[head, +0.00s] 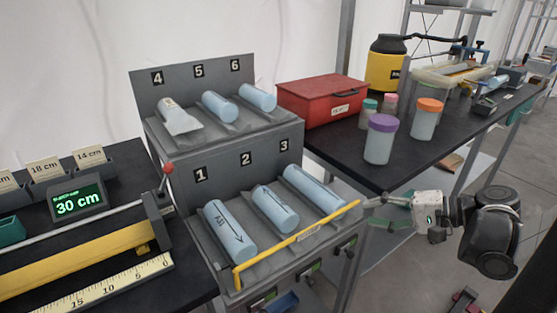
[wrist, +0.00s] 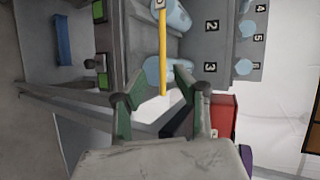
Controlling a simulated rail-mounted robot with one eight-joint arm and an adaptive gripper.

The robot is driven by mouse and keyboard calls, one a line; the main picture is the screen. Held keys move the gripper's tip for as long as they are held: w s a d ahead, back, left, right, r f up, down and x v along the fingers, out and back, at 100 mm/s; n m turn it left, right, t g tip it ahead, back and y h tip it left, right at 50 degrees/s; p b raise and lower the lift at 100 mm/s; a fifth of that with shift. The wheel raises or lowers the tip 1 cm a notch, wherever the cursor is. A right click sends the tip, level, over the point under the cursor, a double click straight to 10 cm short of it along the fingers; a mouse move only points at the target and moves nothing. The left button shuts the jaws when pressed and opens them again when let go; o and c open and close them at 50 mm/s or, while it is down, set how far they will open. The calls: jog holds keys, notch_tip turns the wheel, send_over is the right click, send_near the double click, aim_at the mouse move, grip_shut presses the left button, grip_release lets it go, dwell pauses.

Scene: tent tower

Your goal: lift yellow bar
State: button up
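The yellow bar (head: 300,240) runs along the front edge of the lower shelf of the grey rack, with bent ends and a small label in its middle. My gripper (head: 370,211) is at the bar's right end in the head view. In the wrist view, the fingers of my gripper (wrist: 158,72) are spread apart. The end of the yellow bar (wrist: 163,50) reaches in between them, with gaps visible on both sides. Contact at the fingertips cannot be made out.
The grey rack (head: 222,156) holds light-blue cylinders (head: 231,232) in numbered slots. A red box (head: 321,100) and lidded jars (head: 380,140) stand on the black table at right. Floor space lies below my arm.

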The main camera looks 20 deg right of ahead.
aim_at(350, 208)
jog(key=s+d+m+t+y+b, duration=0.1)
jog(key=s+d+t, duration=0.2)
jog(key=s+d, duration=0.25)
jog(key=b+x, duration=0.1)
jog(key=x, duration=0.3)
jog(key=b+x, duration=0.1)
jog(key=x, duration=0.4)
jog(key=b+x, duration=0.1)
jog(key=x, duration=0.4)
jog(key=shift+w+d+f, duration=0.25)
jog(key=shift+w+d, duration=0.05)
jog(key=shift+d, duration=0.05)
grip_shut()
